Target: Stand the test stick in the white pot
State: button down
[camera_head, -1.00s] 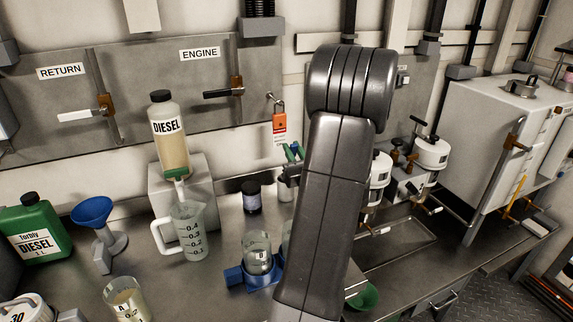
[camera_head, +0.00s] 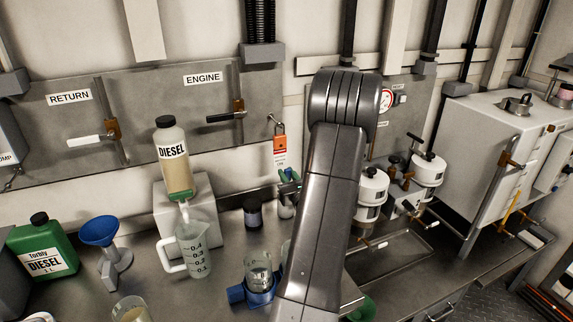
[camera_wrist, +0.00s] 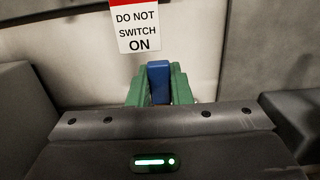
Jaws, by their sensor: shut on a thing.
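My gripper (camera_head: 289,177) hangs near the back wall, left of my forearm, with green fingertips. In the wrist view, the fingers (camera_wrist: 158,88) are shut on a blue piece, which I take to be the top of the test stick (camera_wrist: 158,75). The rest of the stick is hidden. The white pot (camera_head: 286,211) stands on the bench just below the gripper, partly hidden by my arm. I cannot tell whether the stick's lower end is inside the pot.
In front are a glass in a blue holder (camera_head: 259,284) and a measuring jug (camera_head: 193,250). An orange lock tag (camera_head: 280,145) hangs on the wall behind. A metal tray (camera_head: 392,250) lies to the right.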

jog(key=shift+w+a+r+g+h+p, duration=0.25)
jog(key=shift+w+g+p, duration=0.2)
jog(key=shift+p, duration=0.8)
jog(key=shift+f, duration=0.45)
jog(key=shift+f+b, duration=0.15)
jog(key=shift+b, duration=0.2)
jog(key=c, duration=1.3)
grip_release()
